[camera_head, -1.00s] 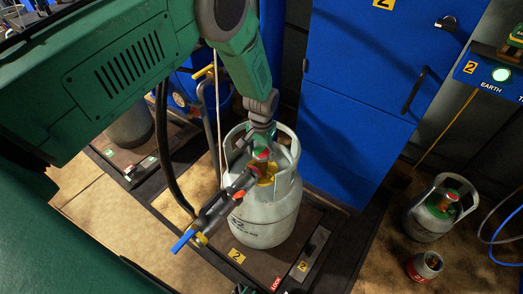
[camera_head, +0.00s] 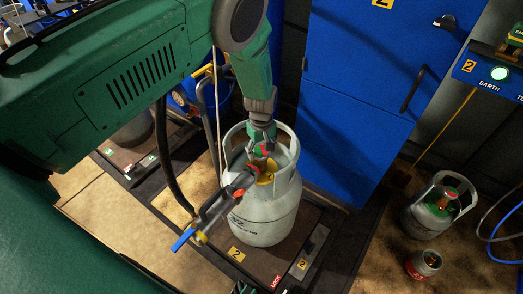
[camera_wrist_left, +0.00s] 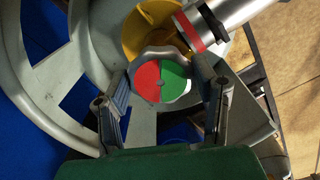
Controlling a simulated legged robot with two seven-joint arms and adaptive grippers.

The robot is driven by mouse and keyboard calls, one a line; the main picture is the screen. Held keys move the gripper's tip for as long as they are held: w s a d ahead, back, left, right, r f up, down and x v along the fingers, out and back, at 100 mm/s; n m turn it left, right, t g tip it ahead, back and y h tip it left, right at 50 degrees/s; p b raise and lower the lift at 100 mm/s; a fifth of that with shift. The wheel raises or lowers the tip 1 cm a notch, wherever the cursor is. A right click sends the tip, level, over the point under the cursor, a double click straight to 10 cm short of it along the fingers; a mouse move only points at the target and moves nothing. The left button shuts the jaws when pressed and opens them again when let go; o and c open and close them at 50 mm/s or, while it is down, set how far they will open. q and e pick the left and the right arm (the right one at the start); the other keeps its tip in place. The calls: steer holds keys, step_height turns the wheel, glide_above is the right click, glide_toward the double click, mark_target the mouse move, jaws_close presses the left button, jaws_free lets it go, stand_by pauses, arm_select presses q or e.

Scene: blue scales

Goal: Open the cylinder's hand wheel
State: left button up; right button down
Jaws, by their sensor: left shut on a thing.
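The grey gas cylinder (camera_head: 262,218) stands upright on a platform in the middle of the head view, with a handle collar around its top. Its hand wheel (camera_wrist_left: 161,83) is a scalloped grey knob with a red and green face, seen clearly in the left wrist view. My left gripper (camera_head: 262,143) reaches down from above into the collar. It also shows in the wrist view (camera_wrist_left: 163,88), with one finger on each side of the hand wheel, shut on it. In the head view the gripper hides part of the wheel.
A metal coupling with a blue handle (camera_head: 183,239) juts out from the valve to the lower left. A blue cabinet (camera_head: 355,130) stands close behind on the right. A smaller cylinder (camera_head: 421,222) and a small canister (camera_head: 424,264) stand on the floor at right.

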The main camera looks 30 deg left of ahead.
mark_target(262, 150)
arm_select(q)
steer(key=n, duration=0.6)
steer(key=shift+w+r+n, duration=0.15)
steer(key=shift+w+n, duration=0.15)
stand_by(0.4)
steer(key=o, duration=1.2)
steer(key=shift+s, duration=0.1)
step_height(262, 150, up, 12)
steer(key=shift+f, duration=0.15)
